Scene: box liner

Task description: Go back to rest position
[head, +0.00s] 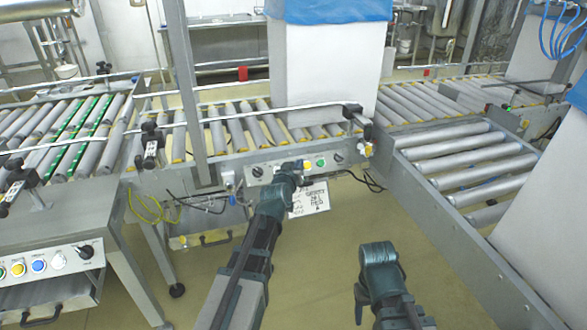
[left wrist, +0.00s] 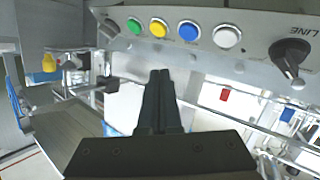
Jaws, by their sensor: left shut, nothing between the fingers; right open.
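My left gripper (head: 296,170) is in front of the control panel on the middle conveyor, hiding part of it. In the left wrist view its dark fingers (left wrist: 160,82) are together with nothing between them. The panel (left wrist: 205,14) appears upside down above the fingers, with green, yellow, blue and white buttons and a black knob (left wrist: 290,58). The fingertips appear just below the yellow and blue buttons; I cannot tell whether they touch the panel. My right arm (head: 380,262) is bent at the lower middle of the head view; no right fingertips show.
A large white box (head: 325,75) with blue liner stands on the roller conveyor (head: 225,135). Another roller section (head: 470,155) runs at right, beside a white box (head: 545,225). A second control panel (head: 45,262) is at lower left. Open floor (head: 320,270) lies between my arms.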

